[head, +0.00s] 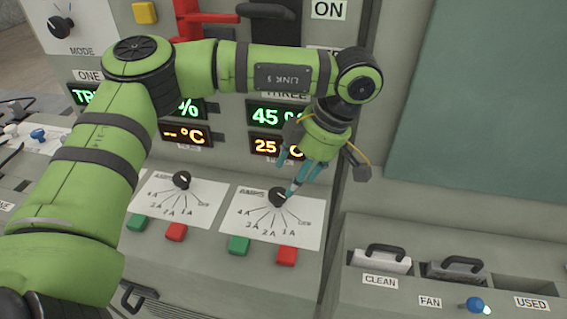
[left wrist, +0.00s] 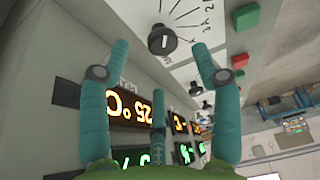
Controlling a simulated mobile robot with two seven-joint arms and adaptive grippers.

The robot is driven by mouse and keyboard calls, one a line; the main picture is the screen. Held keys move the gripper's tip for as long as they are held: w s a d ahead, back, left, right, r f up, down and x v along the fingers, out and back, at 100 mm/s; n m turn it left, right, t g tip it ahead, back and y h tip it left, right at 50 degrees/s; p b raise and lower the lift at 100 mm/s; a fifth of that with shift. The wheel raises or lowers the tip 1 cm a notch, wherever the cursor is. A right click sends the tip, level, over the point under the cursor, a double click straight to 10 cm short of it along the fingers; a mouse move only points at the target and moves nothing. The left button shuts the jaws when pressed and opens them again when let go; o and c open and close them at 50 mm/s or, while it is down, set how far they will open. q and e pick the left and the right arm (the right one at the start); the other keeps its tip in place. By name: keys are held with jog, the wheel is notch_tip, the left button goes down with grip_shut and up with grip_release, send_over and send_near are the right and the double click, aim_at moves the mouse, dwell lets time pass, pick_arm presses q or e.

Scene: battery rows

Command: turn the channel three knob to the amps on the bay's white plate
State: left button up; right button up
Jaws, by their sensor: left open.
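The channel three knob (head: 278,197) is a round black dial on a white AMPS scale (head: 262,222) marked from 4 A to OFF, below the displays under the THREE label. My left gripper (head: 297,178) is open, its teal fingers pointing down at this knob. In the left wrist view the knob (left wrist: 162,40) lies between and beyond the spread fingers, and no grip on it shows. I cannot read its setting surely. A white ON plate (head: 328,9) is at the top of the bay; a label below it is mostly hidden by my arm. My right gripper is not in view.
A matching knob (head: 182,180) stands on the neighbouring scale to the left. Green (head: 239,245) and red (head: 287,256) buttons sit just below the channel three scale. A tray (head: 350,258) with handled blocks is at the right. My left arm covers much of the panel.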

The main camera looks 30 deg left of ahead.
aim_at(278, 193)
pick_arm(q)
jog(key=shift+s+a+f+p, duration=0.25)
jog(key=shift+a+f, duration=0.25)
jog(key=shift+f, duration=0.15)
jog(key=shift+s+a+f+p, duration=0.15)
jog(key=shift+s+a+f, duration=0.1)
jog(key=shift+a+f, duration=0.3)
jog(key=shift+x, duration=1.15)
jog(key=shift+w+a+f, duration=0.1)
jog(key=shift+w+f, duration=0.05)
jog(key=shift+f, duration=0.35)
jog(key=shift+c, duration=0.4)
jog(key=c, duration=1.1)
jog(key=shift+o, duration=0.2)
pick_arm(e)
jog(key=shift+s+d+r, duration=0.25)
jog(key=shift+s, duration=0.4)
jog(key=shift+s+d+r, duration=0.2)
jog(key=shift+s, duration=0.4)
